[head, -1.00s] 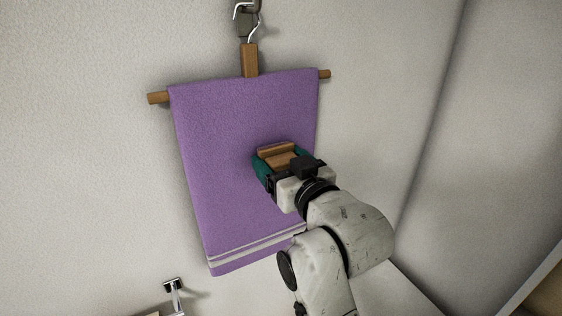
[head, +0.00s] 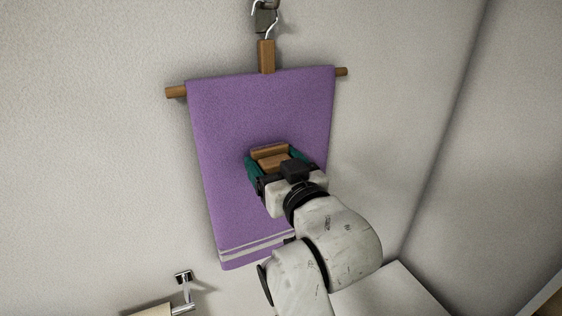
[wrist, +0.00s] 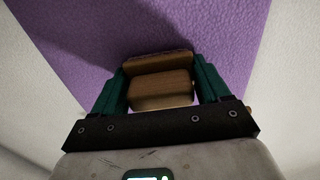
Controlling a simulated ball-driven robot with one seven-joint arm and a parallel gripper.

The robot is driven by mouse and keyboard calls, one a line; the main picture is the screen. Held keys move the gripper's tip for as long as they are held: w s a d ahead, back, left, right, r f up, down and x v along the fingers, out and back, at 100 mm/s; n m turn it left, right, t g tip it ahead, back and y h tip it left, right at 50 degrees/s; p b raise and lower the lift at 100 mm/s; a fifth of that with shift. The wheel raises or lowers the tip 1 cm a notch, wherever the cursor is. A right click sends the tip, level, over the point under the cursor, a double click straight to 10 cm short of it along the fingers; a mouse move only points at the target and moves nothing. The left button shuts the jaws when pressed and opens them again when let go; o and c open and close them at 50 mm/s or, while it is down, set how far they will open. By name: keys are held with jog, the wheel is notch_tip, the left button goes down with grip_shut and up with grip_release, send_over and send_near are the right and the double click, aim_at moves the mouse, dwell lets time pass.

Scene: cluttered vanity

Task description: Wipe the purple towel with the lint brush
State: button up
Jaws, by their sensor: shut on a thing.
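The purple towel (head: 235,115) hangs from a wooden hanger bar (head: 176,91) on the wall, with white stripes near its lower edge. My gripper (head: 271,162) is in front of the towel's middle, shut on the wooden lint brush (head: 270,151). In the wrist view the brush (wrist: 160,88) sits between the two teal fingers, with its wide head toward the towel (wrist: 200,25). The brush head is at or very near the towel; I cannot tell whether it touches. My arm hides the towel's lower right part.
A metal hook (head: 264,18) holds the hanger above. A chrome holder (head: 184,284) with a roll (head: 150,310) is on the wall at lower left. A wall corner runs down the right side, with a white surface (head: 395,292) below it. The wall left of the towel is clear.

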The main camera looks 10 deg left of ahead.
jog(key=shift+s+a, duration=0.7)
jog(key=shift+a, duration=0.25)
jog(key=shift+w+d, duration=1.95)
jog(key=shift+d, duration=0.95)
jog(key=shift+s+a, duration=0.75)
jog(key=shift+a, duration=0.35)
jog(key=shift+s+a, duration=0.75)
jog(key=shift+a, duration=0.35)
jog(key=shift+a, duration=0.1)
jog(key=shift+s+a, duration=0.35)
jog(key=shift+a, duration=0.2)
dwell(1.0)
